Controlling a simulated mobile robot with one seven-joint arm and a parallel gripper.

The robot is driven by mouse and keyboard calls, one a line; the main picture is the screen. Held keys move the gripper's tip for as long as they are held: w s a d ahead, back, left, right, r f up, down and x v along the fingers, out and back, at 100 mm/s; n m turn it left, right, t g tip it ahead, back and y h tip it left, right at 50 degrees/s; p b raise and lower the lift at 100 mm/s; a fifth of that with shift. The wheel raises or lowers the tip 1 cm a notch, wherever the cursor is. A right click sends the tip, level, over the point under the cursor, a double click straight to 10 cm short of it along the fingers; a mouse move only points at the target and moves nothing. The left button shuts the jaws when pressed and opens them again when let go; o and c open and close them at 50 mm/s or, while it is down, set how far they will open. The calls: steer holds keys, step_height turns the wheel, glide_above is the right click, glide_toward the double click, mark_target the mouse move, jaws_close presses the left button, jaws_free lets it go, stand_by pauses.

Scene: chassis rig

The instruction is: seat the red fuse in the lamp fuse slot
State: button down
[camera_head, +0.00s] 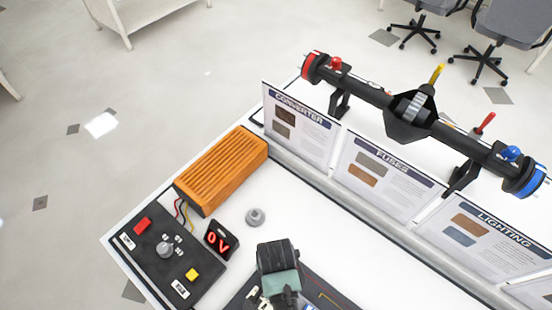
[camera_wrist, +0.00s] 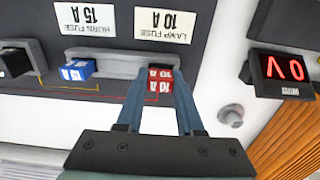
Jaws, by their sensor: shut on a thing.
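In the wrist view, my gripper (camera_wrist: 160,78) is shut on the red fuse (camera_wrist: 159,86), which is marked 10 A. The fuse is between the two blue-grey fingers, at the grey holder below the lamp fuse label (camera_wrist: 166,24). The fingers and fuse cover the lamp fuse slot, so I cannot tell how deep the fuse is in it. A blue 15 A fuse (camera_wrist: 77,70) sits at the horn fuse place to the left. In the head view my own wrist hides the red fuse and the slot.
A voltage display reading 0 V (camera_head: 219,240) stands by the control panel (camera_head: 140,246). An orange converter (camera_head: 222,170) and a small grey knob-like part (camera_head: 255,217) are nearby. Upright signs (camera_head: 385,180) and a black axle (camera_head: 365,91) line the back. The white bench middle is clear.

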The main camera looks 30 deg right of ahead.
steer(key=shift+f, duration=0.45)
steer(key=c, duration=0.5)
jaws_free()
steer(key=shift+c, duration=0.2)
steer(key=shift+r, duration=0.1)
step_height(320, 180, up, 13)
steer(key=shift+p, duration=0.4)
